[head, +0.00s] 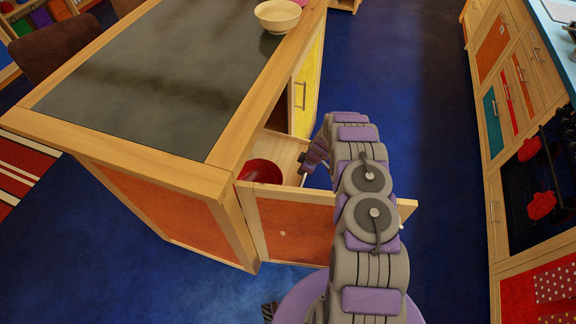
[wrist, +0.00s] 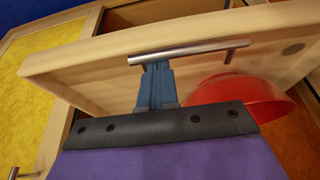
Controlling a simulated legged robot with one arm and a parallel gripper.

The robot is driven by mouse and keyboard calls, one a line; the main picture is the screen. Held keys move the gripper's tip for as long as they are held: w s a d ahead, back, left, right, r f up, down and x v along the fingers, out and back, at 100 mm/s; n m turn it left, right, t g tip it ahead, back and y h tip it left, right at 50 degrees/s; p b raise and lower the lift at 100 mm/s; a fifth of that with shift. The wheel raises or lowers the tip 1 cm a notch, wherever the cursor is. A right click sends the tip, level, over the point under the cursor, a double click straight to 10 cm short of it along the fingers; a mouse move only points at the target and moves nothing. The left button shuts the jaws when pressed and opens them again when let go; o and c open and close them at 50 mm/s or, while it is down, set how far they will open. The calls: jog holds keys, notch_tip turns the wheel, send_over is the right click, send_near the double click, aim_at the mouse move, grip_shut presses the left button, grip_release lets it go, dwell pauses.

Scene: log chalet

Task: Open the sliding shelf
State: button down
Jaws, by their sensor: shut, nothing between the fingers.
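The sliding shelf (head: 278,150) is a light wooden board low in the side of the island, and it juts out past the cabinet face. A red bowl (head: 261,171) sits on it. In the wrist view the shelf front (wrist: 80,68) carries a metal bar handle (wrist: 190,50), and the red bowl (wrist: 245,95) shows beside it. My gripper (wrist: 155,80) has its blue fingers shut together, with their tips overlapping the handle bar; I cannot tell whether they touch it. In the head view the fingertips are hard to make out.
An orange cabinet door (head: 290,232) stands open beside the shelf, partly behind my arm. A yellow door (head: 308,88) is on its far side. A cream bowl (head: 278,16) sits on the island top (head: 150,80). Blue floor (head: 420,100) lies clear toward the right-hand counter (head: 525,90).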

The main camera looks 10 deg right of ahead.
jog(key=s+d+p, duration=0.4)
jog(key=s+d, duration=0.4)
jog(key=d, duration=0.4)
jog(key=shift+s+d, duration=0.2)
jog(key=shift+s, duration=0.15)
jog(key=shift+a+r, duration=0.1)
jog(key=shift+a, duration=0.05)
